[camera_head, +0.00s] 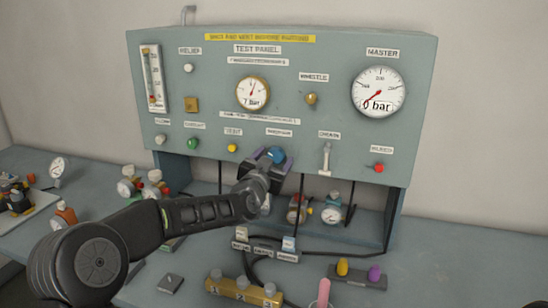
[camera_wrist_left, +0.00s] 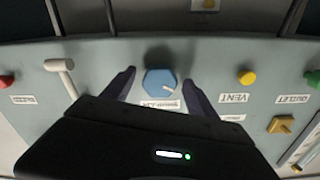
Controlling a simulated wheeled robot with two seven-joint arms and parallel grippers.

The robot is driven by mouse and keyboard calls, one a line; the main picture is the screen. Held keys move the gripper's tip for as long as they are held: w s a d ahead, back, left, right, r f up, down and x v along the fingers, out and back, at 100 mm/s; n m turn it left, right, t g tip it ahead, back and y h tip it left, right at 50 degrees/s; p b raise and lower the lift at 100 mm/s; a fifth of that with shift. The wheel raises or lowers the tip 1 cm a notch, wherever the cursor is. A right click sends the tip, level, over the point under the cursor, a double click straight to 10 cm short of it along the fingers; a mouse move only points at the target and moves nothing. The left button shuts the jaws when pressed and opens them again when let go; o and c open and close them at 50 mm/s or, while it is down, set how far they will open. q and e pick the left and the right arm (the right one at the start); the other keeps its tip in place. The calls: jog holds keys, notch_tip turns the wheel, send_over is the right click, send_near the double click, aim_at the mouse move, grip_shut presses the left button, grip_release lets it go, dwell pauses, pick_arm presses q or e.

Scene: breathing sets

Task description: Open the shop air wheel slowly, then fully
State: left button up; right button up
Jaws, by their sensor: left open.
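The shop air wheel is a blue knob (camera_head: 277,154) low on the grey-green test panel (camera_head: 330,110), under a small label. In the left wrist view the blue wheel (camera_wrist_left: 160,82) has a pale pointer mark, and its label below is partly hidden. My left gripper (camera_head: 268,160) is at the panel with its fingers on either side of the wheel. In the left wrist view the open fingers (camera_wrist_left: 158,88) show gaps to the wheel on both sides. My right gripper is not seen. The master gauge (camera_head: 379,92) reads 0 bar. The test panel gauge (camera_head: 253,93) reads about 7 bar.
A yellow button (camera_head: 232,148) and a green knob (camera_head: 193,143) are left of the wheel. A white lever (camera_head: 325,158) and a red button (camera_head: 378,167) are to its right. Regulators and gauges (camera_head: 331,214) stand under the panel. A numbered brass block (camera_head: 243,292) is on the bench in front.

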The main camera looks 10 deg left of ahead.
pick_arm(q)
jog(key=shift+c, duration=0.4)
jog(key=c, duration=1.3)
